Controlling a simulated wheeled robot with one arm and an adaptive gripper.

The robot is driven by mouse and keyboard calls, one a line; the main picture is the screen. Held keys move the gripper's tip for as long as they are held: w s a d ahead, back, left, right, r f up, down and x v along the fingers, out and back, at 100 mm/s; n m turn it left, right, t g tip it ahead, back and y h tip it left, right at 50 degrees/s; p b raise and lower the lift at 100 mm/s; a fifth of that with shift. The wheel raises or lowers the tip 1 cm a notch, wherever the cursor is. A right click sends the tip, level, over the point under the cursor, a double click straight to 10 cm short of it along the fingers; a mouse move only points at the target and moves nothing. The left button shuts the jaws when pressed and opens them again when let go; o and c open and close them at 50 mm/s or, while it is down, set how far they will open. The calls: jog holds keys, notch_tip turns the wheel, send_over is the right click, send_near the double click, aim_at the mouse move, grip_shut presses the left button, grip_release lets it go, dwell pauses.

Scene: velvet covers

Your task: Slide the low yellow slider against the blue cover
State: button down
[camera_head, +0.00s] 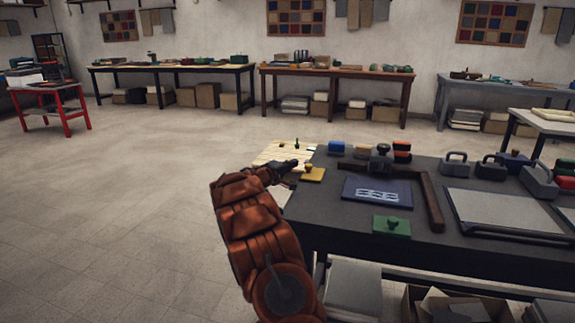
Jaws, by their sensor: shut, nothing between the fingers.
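The low yellow slider (314,176) is a flat yellow plate with a small knob, on the left part of the dark work table. The blue cover (377,191) is a flat dark blue piece with a pale pattern, lying to the right of the slider and nearer me. A gap of bare table shows between them. My gripper (294,163) is shut and empty, just left of the yellow slider at the table's left edge. I cannot tell whether it touches the slider. My orange arm hides part of the table's left edge.
A brown L-shaped bar (430,200) runs behind and right of the blue cover. A green slider (392,226) lies in front of it. Several blocks, including a blue one (336,148), stand along the back. A grey board (505,213) lies at right.

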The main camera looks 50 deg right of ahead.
jog(key=shift+s+d+f, duration=0.1)
jog(key=shift+s, duration=0.45)
jog(key=shift+s+d+f, duration=0.1)
jog(key=shift+s, duration=0.4)
